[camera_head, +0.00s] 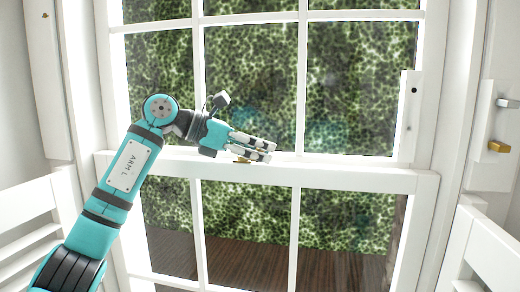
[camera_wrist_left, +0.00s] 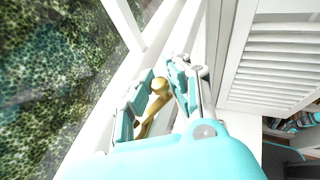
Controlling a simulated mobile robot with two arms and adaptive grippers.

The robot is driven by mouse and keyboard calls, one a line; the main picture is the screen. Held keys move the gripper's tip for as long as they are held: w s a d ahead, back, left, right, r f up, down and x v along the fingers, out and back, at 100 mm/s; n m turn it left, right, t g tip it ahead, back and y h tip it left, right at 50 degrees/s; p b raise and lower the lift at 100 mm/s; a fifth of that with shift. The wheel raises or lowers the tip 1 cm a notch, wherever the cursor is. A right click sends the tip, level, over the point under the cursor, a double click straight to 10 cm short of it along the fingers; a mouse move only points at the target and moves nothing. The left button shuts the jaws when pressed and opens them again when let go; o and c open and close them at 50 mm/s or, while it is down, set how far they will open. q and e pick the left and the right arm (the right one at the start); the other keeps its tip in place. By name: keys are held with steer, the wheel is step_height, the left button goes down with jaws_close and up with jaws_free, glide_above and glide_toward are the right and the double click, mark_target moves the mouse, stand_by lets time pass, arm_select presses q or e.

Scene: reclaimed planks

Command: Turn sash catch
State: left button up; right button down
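The brass sash catch (camera_head: 243,160) sits on the white meeting rail (camera_head: 345,178) in the middle of the window, mostly hidden under my left fingers in the head view. In the left wrist view its round knob and lever (camera_wrist_left: 159,86) show between the two fingers. My left gripper (camera_head: 268,150) reaches in from the left, just above the rail. Its fingers (camera_wrist_left: 166,80) are apart, one on each side of the knob. The left-hand finger looks close to the knob; I cannot tell whether it touches. My right gripper is not in view.
White glazing bars (camera_head: 300,80) and glass panes surround the rail. A brass latch (camera_head: 498,147) is on the right frame. White louvred shutters (camera_head: 490,240) stand at both lower sides, one also in the left wrist view (camera_wrist_left: 285,60). The rail is clear to the right.

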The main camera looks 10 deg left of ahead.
arm_select(q)
jaws_close()
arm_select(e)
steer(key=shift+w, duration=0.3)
arm_select(q)
steer(key=n+t+b, duration=0.1)
steer(key=n+t+y+b, duration=0.1)
steer(key=w+y+b, duration=0.1)
steer(key=shift+w+d+f+n+t, duration=0.1)
steer(key=shift+d+f+n+t, duration=0.15)
steer(key=shift+n+t, duration=0.15)
steer(key=shift+w+r+n+t+y+b, duration=0.1)
steer(key=shift+w+n+t+y+b, duration=0.2)
steer(key=shift+n+t+y+b, duration=0.25)
steer(key=shift+w+r+n+t+y+b, duration=0.1)
steer(key=shift+w+n+t+y+b, duration=0.25)
steer(key=shift+n, duration=0.3)
steer(key=shift+r, duration=0.1)
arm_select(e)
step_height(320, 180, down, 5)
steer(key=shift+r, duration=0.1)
arm_select(q)
steer(key=o, duration=0.7)
jaws_free()
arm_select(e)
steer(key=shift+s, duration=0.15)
